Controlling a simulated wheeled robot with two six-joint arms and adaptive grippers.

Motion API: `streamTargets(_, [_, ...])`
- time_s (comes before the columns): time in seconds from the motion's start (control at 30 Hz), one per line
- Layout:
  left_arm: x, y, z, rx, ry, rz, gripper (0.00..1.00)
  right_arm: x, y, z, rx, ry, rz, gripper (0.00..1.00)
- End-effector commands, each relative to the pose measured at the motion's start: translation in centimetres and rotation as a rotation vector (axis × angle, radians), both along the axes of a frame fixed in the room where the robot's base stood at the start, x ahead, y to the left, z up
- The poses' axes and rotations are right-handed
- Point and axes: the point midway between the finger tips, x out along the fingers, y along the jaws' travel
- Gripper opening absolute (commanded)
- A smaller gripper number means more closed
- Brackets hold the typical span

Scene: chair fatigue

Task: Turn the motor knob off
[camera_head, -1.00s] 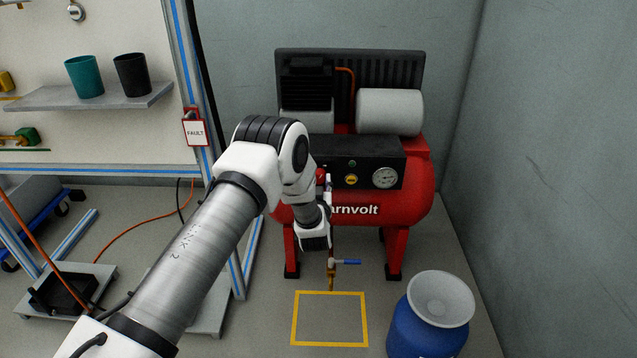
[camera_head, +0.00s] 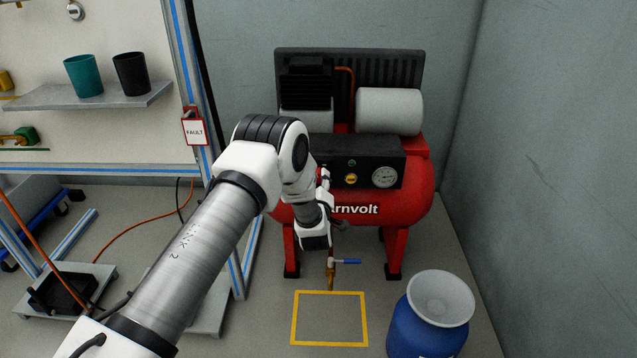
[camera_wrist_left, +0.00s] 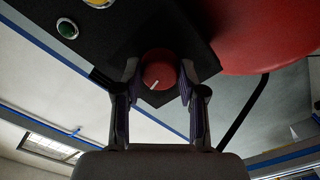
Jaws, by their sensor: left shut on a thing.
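The motor knob (camera_wrist_left: 158,62) is a round red knob with a white pointer line. In the left wrist view it sits at the corner of the black control panel (camera_wrist_left: 130,35), its line pointing toward the lower left of the picture. My left gripper (camera_wrist_left: 159,75) is shut on the knob, one dark finger on each side. In the head view, my left arm reaches to the left end of the black panel (camera_head: 375,150) on the red compressor (camera_head: 415,200). The knob is hidden there behind my wrist.
A yellow button (camera_head: 351,179), a green button (camera_head: 352,162) and a gauge (camera_head: 385,177) are on the panel. Below hangs a brass valve with a blue lever (camera_head: 346,261). A blue barrel (camera_head: 428,325) stands at right. A yellow floor square (camera_head: 330,319) is empty.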

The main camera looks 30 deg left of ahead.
Motion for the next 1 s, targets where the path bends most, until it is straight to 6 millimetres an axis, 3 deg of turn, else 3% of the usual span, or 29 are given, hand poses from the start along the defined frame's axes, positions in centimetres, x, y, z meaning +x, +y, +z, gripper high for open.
streamTargets(0.4, [0.01,-0.04,-0.01,-0.196,-0.12,-0.001,0.06,0.0,0.0,-0.44,0.0,0.0,0.0,0.4])
streamTargets(0.97, [0.01,-0.04,0.02,-0.23,-0.14,-0.001,0.06,0.0,0.0,-0.47,0.0,0.0,0.0,0.4])
streamTargets(1.0, [0.01,-0.04,0.02,-0.23,-0.14,-0.001,0.47,0.0,0.0,-0.47,0.0,0.0,0.0,0.4])
